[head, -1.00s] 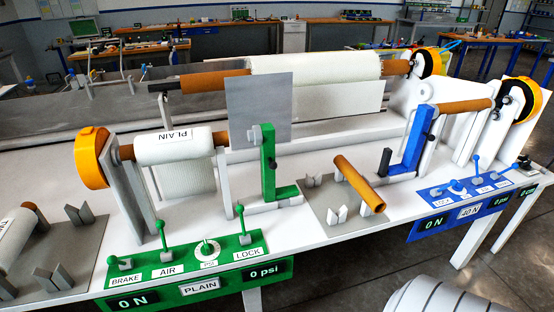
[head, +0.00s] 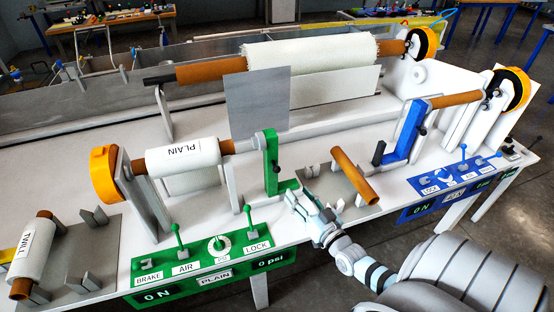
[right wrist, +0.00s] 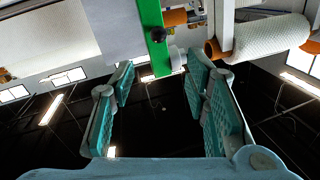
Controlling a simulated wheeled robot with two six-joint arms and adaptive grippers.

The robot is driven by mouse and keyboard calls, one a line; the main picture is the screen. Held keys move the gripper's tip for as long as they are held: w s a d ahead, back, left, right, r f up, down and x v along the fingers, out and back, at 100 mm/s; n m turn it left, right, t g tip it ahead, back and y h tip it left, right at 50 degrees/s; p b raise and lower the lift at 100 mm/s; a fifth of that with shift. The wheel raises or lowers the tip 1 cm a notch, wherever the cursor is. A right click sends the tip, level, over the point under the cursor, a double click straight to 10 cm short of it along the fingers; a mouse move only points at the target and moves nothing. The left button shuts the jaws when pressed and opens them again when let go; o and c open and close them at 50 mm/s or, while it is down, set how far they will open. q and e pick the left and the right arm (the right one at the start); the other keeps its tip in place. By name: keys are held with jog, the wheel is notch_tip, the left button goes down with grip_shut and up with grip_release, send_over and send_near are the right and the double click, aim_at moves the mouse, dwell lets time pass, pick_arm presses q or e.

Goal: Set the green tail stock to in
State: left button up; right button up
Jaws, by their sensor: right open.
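The green tail stock (head: 271,160) is an upright green post on a green foot, at the right end of the green station. A grey nose (head: 246,146) points left from its top toward the brown core of the white PLAIN roll (head: 184,157); I cannot tell whether they touch. A dark knob (head: 277,169) sits on the post. My right gripper (head: 312,204) is open and empty, in front and right of the post's foot. In the right wrist view, the green post (right wrist: 150,28) shows beyond and above the open fingers (right wrist: 158,82). My left gripper is not in view.
The green panel (head: 200,262) with levers runs along the table's front edge. A grey plate (head: 257,105) hangs behind the green post. A TWILL roll (head: 33,251) lies at left.

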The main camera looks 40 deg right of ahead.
aim_at(277, 168)
jog(key=w+b, duration=0.2)
jog(key=w, duration=0.2)
jog(key=w+d+f+b, duration=0.1)
jog(key=w+b, duration=0.1)
jog(key=w, duration=0.2)
jog(key=w+d+b, duration=0.1)
jog(key=w, duration=0.4)
jog(key=shift+w+f+b, duration=0.1)
jog(key=shift+f+b, duration=0.05)
jog(key=shift+b, duration=0.25)
jog(key=shift+w, duration=0.2)
jog(key=shift+r, duration=0.2)
grip_shut()
